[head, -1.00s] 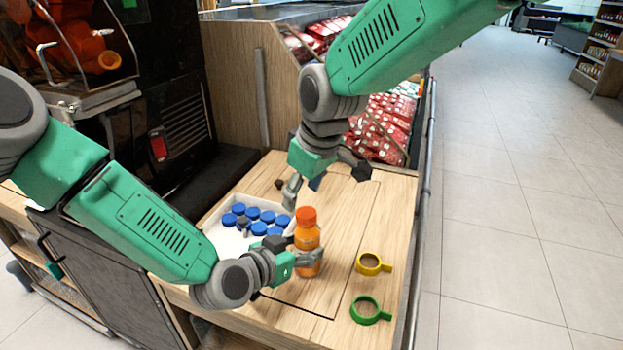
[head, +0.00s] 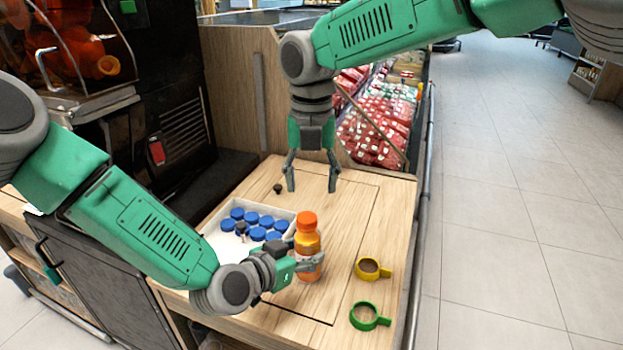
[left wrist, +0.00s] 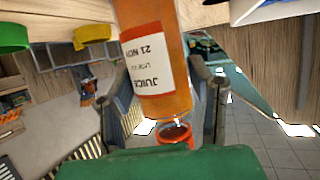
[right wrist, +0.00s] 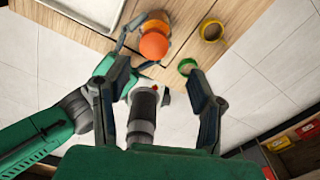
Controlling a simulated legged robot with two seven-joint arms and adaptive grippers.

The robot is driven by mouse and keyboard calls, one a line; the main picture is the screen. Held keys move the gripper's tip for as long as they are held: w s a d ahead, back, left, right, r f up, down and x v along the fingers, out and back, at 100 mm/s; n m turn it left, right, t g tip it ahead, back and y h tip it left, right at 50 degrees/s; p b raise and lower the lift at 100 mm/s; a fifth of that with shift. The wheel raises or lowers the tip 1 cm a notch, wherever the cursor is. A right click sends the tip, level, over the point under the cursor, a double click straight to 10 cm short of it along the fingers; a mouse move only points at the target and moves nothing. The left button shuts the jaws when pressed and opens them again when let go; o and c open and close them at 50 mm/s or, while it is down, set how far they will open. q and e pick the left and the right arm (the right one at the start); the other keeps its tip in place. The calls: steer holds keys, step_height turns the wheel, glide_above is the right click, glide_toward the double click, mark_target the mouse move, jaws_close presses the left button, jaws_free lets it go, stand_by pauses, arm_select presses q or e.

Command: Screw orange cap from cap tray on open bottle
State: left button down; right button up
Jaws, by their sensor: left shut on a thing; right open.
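The juice bottle (head: 307,243) stands upright on the wooden counter with an orange cap (head: 307,219) on its mouth. My left gripper (head: 307,258) is shut around the bottle's body, below the cap. The held bottle also fills the left wrist view (left wrist: 155,60), its label showing. My right gripper (head: 312,185) is open and empty above the counter, behind the bottle and clear of it. The right wrist view shows the orange cap (right wrist: 153,46) from above, beyond my spread fingers. The white cap tray (head: 213,229) holds several blue caps (head: 252,217); I see no orange cap in it.
A yellow ring with a handle (head: 369,269) and a green one (head: 365,316) lie right of the bottle. A small dark piece (head: 278,188) lies behind the tray. The counter's right edge is close to the rings. The juicer (head: 90,55) stands at the back left.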

mark_target(316, 217)
steer(key=shift+d+n, duration=0.3)
steer(key=shift+d, duration=0.3)
steer(key=shift+a+f, duration=0.35)
steer(key=shift+f, duration=0.05)
steer(key=f, duration=0.7)
steer(key=shift+s+d, duration=0.1)
steer(key=shift+d, duration=0.15)
steer(key=shift+f, duration=0.15)
steer(key=shift+a, duration=0.1)
